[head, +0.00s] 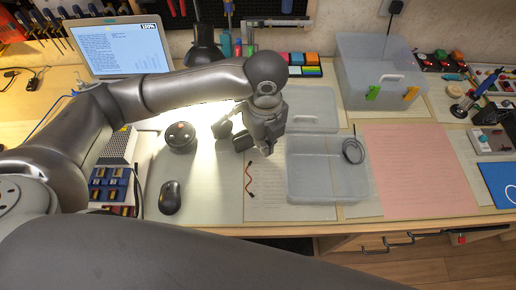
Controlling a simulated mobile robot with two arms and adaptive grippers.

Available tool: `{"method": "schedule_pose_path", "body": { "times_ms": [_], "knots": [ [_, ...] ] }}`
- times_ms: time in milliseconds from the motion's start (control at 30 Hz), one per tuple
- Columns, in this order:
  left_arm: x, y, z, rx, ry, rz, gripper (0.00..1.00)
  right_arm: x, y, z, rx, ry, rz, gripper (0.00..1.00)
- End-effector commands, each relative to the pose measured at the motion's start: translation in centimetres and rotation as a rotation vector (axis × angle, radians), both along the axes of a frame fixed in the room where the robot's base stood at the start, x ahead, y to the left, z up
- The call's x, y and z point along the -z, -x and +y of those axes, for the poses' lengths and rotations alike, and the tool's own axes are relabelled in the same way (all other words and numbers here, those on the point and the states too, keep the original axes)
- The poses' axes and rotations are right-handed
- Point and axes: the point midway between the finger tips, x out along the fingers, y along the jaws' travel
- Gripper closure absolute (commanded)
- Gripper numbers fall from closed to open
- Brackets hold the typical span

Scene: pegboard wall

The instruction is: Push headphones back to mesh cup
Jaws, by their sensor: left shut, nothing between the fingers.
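My left gripper (267,150) hangs over the middle of the desk, pointing down, shut and empty. Just left of it are two dark padded pieces, which look like the ear cups of the headphones (243,142). The rest of the headphones is hidden behind my left arm and wrist. The gripper is very close to the right ear cup; I cannot tell whether they touch. No mesh cup shows clearly. Several coloured tool handles stand upright at the back, above my forearm, and what holds them is hidden. My right gripper is not in view.
A clear plastic box (300,190) stands right of the gripper, with a red-black cable (250,178) left of it. A round black device (180,136) and mouse (171,197) lie left. A laptop (118,48) is at back left. The pink sheet (410,175) is bare.

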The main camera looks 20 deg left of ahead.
Motion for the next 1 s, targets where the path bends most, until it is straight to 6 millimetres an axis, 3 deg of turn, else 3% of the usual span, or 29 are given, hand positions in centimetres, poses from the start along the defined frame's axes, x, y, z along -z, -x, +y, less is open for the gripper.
{"method": "schedule_pose_path", "body": {
  "times_ms": [500, 700, 1000],
  "knots": [
    [9.7, -0.1, 0.3, -0.001, -0.003, 0.003, 1.0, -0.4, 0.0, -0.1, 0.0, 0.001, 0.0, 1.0],
    [9.3, -2.0, 2.5, -0.001, -0.001, 0.0, 1.0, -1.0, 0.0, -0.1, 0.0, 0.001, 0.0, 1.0],
    [9.4, -2.6, 3.1, 0.002, -0.001, 0.001, 1.0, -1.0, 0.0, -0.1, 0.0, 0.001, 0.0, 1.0]
  ]
}}
